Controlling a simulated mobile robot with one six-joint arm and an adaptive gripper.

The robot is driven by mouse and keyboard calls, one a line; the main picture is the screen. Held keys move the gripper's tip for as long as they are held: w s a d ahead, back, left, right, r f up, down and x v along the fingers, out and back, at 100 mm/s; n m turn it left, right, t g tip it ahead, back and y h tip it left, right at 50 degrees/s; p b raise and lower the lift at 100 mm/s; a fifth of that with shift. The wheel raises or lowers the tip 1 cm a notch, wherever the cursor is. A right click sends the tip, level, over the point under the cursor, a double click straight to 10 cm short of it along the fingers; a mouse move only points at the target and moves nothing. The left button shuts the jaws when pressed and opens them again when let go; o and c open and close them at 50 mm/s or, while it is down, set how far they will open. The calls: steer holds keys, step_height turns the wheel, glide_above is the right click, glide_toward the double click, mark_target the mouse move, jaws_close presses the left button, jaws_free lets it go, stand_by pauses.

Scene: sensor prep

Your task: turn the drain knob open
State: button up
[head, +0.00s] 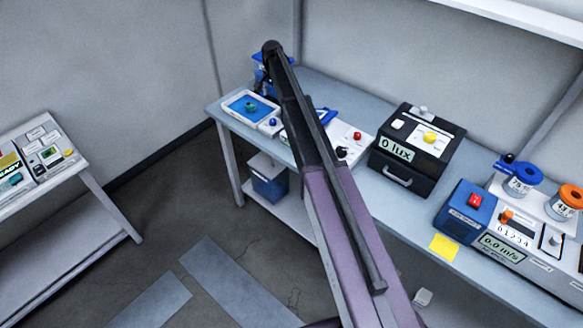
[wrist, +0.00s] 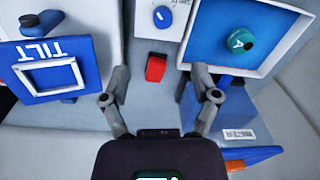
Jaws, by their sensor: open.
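A blue knob (wrist: 163,17) sits on a small white panel beside the tray. It also shows in the head view (head: 272,122). Its label is not readable, so I cannot tell for sure that it is the drain knob. A red block-like part (wrist: 156,68) lies closer to my gripper in the wrist view. The white-rimmed tray (wrist: 186,45) has a blue inside and holds a teal round piece (wrist: 238,42) marked A. My gripper (wrist: 162,97) is open and empty, its fingertips apart on either side below the red part. In the head view my arm hides part of the bench.
A blue TILT frame (wrist: 45,75) stands left in the wrist view. A blue container (wrist: 225,112) with a white label and an orange part (wrist: 253,158) are at right. A black lux box (head: 415,150) stands farther along the bench.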

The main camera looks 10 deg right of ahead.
steer(key=s+f+n+b, duration=0.2)
steer(key=s+f+b, duration=0.1)
steer(key=s, duration=0.8)
steer(key=s+f+n+b, duration=0.2)
steer(key=s+f+b, duration=0.1)
steer(key=s, duration=0.8)
steer(key=s+f+n+b, duration=0.2)
steer(key=s+f, duration=0.1)
steer(key=s, duration=0.7)
steer(key=shift+s+a+f+b, duration=0.15)
steer(key=shift+s+a+b, duration=0.05)
steer(key=shift+s+b, duration=0.2)
steer(key=s+n, duration=0.2)
steer(key=s, duration=0.9)
steer(key=shift+s, duration=0.35)
